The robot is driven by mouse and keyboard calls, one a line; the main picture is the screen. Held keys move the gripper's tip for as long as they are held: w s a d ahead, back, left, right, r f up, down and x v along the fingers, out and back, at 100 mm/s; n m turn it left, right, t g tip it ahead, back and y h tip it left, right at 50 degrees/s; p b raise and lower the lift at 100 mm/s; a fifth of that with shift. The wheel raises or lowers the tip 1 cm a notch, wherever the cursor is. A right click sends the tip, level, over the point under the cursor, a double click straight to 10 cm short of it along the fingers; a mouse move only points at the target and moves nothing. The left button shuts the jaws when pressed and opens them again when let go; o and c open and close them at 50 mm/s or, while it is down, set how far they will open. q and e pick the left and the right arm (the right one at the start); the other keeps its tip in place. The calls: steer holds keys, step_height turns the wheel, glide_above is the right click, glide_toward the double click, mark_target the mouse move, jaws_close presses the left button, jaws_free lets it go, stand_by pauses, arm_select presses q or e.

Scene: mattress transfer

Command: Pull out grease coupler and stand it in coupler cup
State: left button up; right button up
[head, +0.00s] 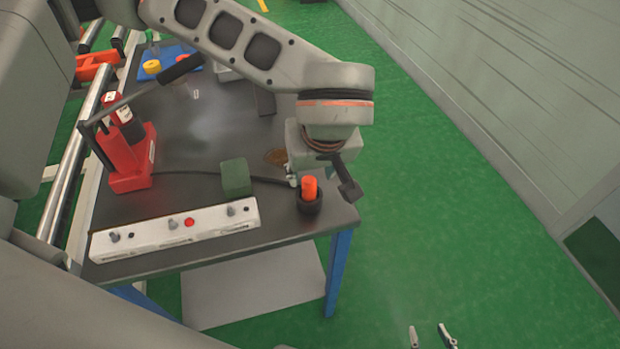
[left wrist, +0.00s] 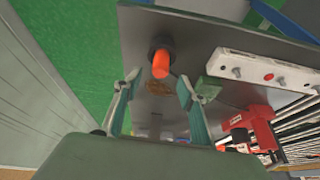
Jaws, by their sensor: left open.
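An orange coupler (head: 309,186) stands in a round black cup (head: 310,204) at the near right corner of the dark table. In the left wrist view the coupler (left wrist: 161,64) rises from the black cup (left wrist: 158,44), between and beyond the fingertips. My left gripper (head: 320,182) is just behind and above the coupler in the head view; its fingers (left wrist: 160,88) are spread and hold nothing. A black hose (head: 265,180) runs behind a green block toward the cup; its end is hidden. My right gripper (head: 431,337) has its fingertips apart over the green floor, empty.
A white strip (head: 175,231) with fittings and a red button lies along the table's front edge. The green block (head: 236,177) stands behind it. A red grease pump (head: 127,160) is at the left. The dark table (head: 215,140) is clear in its middle.

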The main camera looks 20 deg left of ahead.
arm_select(q)
steer(key=v, duration=0.5)
steer(key=shift+r, duration=0.15)
stand_by(0.3)
